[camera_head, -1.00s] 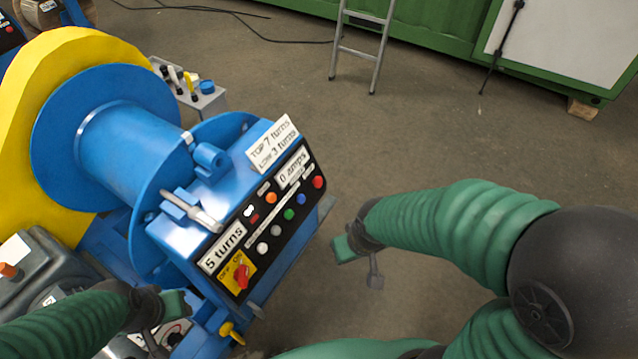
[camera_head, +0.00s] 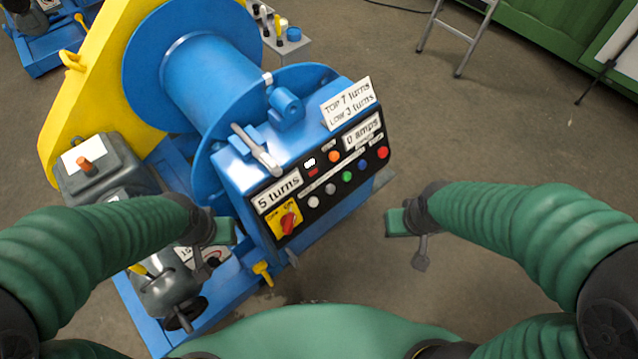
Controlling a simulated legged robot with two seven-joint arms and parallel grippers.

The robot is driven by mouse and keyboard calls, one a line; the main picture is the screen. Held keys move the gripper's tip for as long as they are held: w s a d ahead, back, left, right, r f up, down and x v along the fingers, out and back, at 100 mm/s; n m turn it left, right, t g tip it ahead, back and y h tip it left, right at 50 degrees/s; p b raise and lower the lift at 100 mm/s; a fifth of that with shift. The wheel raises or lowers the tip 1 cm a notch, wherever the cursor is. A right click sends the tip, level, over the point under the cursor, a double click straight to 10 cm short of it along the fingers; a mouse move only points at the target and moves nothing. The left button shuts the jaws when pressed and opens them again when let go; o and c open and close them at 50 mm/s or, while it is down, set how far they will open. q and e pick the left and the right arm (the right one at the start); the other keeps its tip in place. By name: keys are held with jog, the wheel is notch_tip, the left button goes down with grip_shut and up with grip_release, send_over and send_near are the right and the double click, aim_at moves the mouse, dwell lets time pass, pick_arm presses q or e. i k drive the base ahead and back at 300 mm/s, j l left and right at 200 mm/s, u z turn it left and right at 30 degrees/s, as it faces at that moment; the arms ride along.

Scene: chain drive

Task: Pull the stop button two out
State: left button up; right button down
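The control panel (camera_head: 325,197) is a black plate on the sloped front of the blue winch machine. A round red button (camera_head: 383,153) sits at its right end, beside blue, green, grey and white buttons. A red rotary switch (camera_head: 289,222) on a yellow plate is at the lower left. The small button labels are too small to read, so I cannot tell which is stop button two. My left gripper (camera_head: 212,246) is left of and below the panel, its fingers apart and empty. My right gripper (camera_head: 408,238) is below and right of the red button, also apart and empty.
A blue drum (camera_head: 212,75) with a yellow guard (camera_head: 75,125) stands behind the panel. A metal lever (camera_head: 256,150) and a sign (camera_head: 347,103) are on the panel's top. A grey motor (camera_head: 100,168) is at left. A ladder (camera_head: 455,35) stands farther back. Floor right of the machine is clear.

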aim_at(381, 152)
jog(key=i+l, duration=0.1)
jog(key=l, duration=0.35)
jog(key=i+l, duration=0.15)
jog(key=l, duration=0.35)
jog(key=i+l, duration=0.1)
jog(key=l, duration=0.35)
jog(key=i+u, duration=0.05)
